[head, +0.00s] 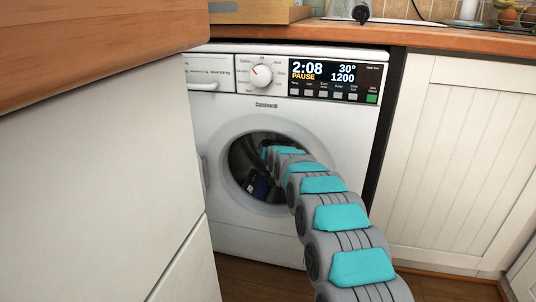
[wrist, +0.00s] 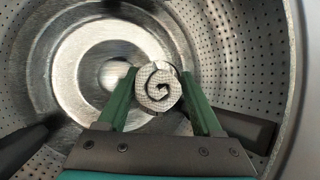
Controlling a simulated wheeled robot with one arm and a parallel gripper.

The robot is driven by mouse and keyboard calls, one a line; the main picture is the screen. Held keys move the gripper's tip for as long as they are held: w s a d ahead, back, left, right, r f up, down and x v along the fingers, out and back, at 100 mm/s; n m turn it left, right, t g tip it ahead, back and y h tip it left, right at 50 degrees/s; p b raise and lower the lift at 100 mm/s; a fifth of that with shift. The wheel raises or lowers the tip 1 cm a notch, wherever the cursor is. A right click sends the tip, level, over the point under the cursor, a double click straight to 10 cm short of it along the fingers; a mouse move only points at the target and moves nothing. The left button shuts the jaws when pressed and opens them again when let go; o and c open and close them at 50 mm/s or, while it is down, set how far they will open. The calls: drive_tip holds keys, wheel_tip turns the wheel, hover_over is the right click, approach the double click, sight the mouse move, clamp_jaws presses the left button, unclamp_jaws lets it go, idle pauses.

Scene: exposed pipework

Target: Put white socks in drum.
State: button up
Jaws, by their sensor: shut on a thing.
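The washing machine (head: 340,130) stands under the counter with its round door opening uncovered. My arm reaches from the lower right into the opening, and its end is hidden in the dark inside in the head view. In the wrist view, my gripper (wrist: 162,95) is inside the perforated metal drum (wrist: 255,60). Its green fingers are shut on the rolled white socks (wrist: 158,86), whose spiral end faces the camera. The socks are held in front of the drum's back wall. I cannot tell whether they touch the drum.
Dark drum paddles (wrist: 250,130) stick out at both sides of my gripper. A white cabinet (head: 100,190) stands close on the left in the head view, and a panelled cabinet (head: 455,150) on the right. The machine's display (head: 335,78) reads PAUSE. The wooden counter (head: 440,38) runs above.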

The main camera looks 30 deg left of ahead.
drive_tip(key=o, duration=1.4)
drive_tip(key=shift+s+d+r, duration=0.15)
drive_tip(key=shift+s+d, duration=0.25)
drive_tip(key=p+v, duration=0.1)
drive_tip(key=v, duration=0.5)
drive_tip(key=shift+s+d+r, duration=0.15)
drive_tip(key=shift+s, duration=0.05)
